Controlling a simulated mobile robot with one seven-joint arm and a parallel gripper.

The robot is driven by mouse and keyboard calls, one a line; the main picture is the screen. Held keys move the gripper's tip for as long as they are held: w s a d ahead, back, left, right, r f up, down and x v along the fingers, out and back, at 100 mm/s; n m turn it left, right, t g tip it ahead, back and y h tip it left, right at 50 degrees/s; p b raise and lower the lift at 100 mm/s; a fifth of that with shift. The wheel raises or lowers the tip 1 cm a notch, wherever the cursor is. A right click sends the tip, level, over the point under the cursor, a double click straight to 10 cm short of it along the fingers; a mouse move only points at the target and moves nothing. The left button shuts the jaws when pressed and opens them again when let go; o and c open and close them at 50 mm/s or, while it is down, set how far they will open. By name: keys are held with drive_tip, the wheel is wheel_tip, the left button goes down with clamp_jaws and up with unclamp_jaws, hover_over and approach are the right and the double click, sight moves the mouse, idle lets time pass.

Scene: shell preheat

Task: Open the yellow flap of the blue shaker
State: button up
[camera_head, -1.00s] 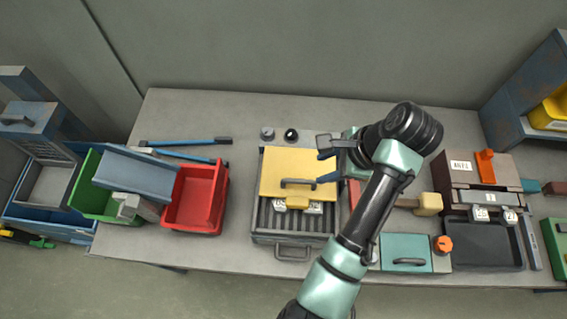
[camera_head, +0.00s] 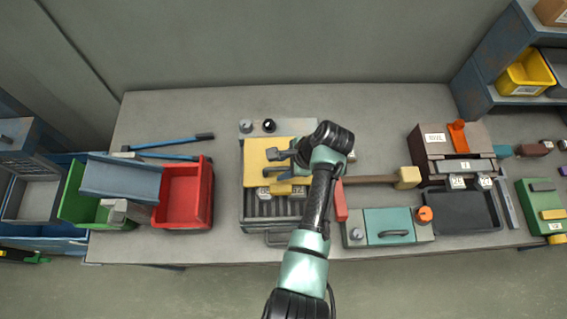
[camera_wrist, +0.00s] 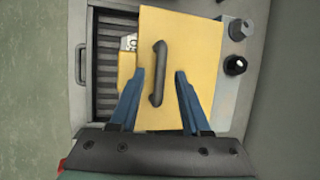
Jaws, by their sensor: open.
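The yellow flap (camera_head: 257,172) lies over the back part of a grey slatted box (camera_head: 262,232), which looks grey rather than blue. The flap also shows in the wrist view (camera_wrist: 205,50), where it looks closed. My gripper (camera_wrist: 160,75) is open, with one blue finger on each side of the handle in the wrist view. I cannot tell how far the fingertips are above the flap, and no contact shows.
Two knobs (camera_head: 257,126) stand behind the box. A red bin (camera_head: 183,195) is to its left. A wooden-handled mallet (camera_head: 385,180) and a teal-lidded box (camera_head: 390,226) are to its right. A pull handle (camera_wrist: 82,64) sticks out from the box front.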

drive_tip(key=shift+d, duration=0.1)
drive_tip(key=shift+c, duration=1.2)
clamp_jaws()
